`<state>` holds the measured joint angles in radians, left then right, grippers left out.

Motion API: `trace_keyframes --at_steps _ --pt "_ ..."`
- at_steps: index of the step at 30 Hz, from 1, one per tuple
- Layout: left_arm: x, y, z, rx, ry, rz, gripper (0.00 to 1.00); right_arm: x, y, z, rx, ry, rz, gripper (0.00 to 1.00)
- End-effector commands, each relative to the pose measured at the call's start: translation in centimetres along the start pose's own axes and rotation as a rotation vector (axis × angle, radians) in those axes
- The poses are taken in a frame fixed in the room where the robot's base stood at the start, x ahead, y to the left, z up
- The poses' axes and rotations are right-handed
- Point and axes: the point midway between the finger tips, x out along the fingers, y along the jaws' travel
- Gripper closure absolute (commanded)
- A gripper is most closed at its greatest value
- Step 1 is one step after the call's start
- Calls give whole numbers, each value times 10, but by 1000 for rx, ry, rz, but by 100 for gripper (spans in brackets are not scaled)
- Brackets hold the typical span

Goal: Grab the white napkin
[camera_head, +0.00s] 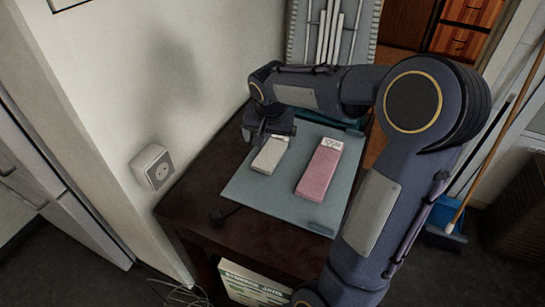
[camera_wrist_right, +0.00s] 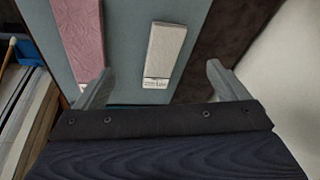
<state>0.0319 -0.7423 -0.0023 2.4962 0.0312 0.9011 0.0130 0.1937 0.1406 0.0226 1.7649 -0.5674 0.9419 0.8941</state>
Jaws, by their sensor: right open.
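The white napkin (camera_head: 270,154) is a small, flat, folded rectangle lying on a grey-blue mat (camera_head: 250,190) on a dark wooden table. In the right wrist view the white napkin (camera_wrist_right: 166,48) lies ahead of the jaws, roughly between the two fingers, with a small label at its near end. My right gripper (camera_head: 266,138) is above the napkin's far end in the head view and hides a little around it. In the wrist view my right gripper (camera_wrist_right: 158,82) is open, with nothing between its fingers. My left gripper is not in view.
A pink napkin (camera_head: 320,168) lies on the mat beside the white one, also seen in the wrist view (camera_wrist_right: 82,40). A wall with a socket (camera_head: 153,167) borders the table's left side. The dark table (camera_head: 195,205) has bare space in front of the mat.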

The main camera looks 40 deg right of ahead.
Motion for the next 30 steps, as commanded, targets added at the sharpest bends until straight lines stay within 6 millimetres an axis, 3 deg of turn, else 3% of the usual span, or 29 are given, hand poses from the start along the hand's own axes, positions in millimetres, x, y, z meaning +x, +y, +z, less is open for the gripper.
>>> trace_keyframes --at_steps 1,7,13,30 --pt "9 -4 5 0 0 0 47 32 -4 -15 46 11 44 6" --pt "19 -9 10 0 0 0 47 97 -12 -59 193 79 143 6" --pt "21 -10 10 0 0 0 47 123 -12 -72 243 106 173 6" --pt "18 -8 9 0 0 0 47 191 -2 -77 244 105 170 6"
